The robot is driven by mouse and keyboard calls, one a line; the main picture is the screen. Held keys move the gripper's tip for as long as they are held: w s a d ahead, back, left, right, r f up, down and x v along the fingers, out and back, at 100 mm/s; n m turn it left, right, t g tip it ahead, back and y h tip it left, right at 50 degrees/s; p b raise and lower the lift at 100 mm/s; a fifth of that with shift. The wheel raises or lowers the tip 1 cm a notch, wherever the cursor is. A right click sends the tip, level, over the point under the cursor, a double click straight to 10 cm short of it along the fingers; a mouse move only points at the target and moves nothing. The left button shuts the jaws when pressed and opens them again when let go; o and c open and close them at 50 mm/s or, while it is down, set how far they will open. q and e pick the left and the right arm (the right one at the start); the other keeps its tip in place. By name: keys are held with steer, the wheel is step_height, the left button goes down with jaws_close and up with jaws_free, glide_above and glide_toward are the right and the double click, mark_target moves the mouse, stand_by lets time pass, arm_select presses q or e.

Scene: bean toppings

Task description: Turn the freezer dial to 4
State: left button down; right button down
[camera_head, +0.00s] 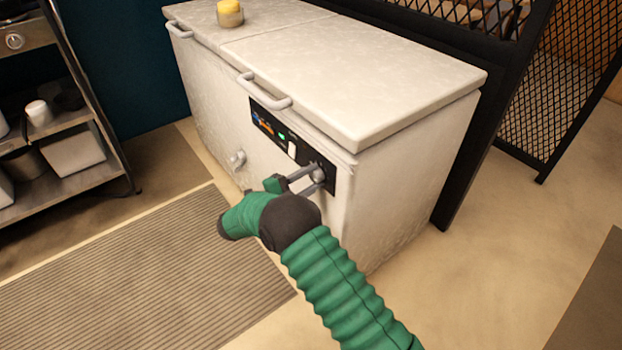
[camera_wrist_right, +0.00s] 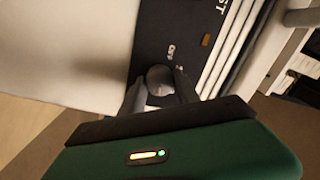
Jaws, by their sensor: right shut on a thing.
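The white chest freezer (camera_head: 400,100) stands in the middle of the head view with both lids closed. A black control panel (camera_head: 265,121) runs along its front, with a green light and a white switch. The round grey dial (camera_head: 319,175) is at the panel's right end. My right gripper (camera_head: 312,181) is shut on the dial, one finger on each side. In the right wrist view the dial (camera_wrist_right: 160,79) sits between the two fingers, with small white lettering above it. The number the dial points to cannot be read. My left gripper is not in view.
A jar with a yellow lid (camera_head: 230,13) stands on the freezer top. A metal shelf (camera_head: 62,125) with pots is at the left. A ribbed mat (camera_head: 140,275) lies on the floor before the freezer. A black mesh partition (camera_head: 560,100) stands at the right.

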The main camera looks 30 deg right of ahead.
steer(key=c, duration=0.9)
jaws_free()
steer(key=shift+f, duration=0.1)
steer(key=s+a+p, duration=0.1)
steer(key=a+p, duration=0.2)
steer(key=a, duration=1.4)
steer(key=shift+s+f, duration=0.3)
steer(key=shift+s, duration=0.1)
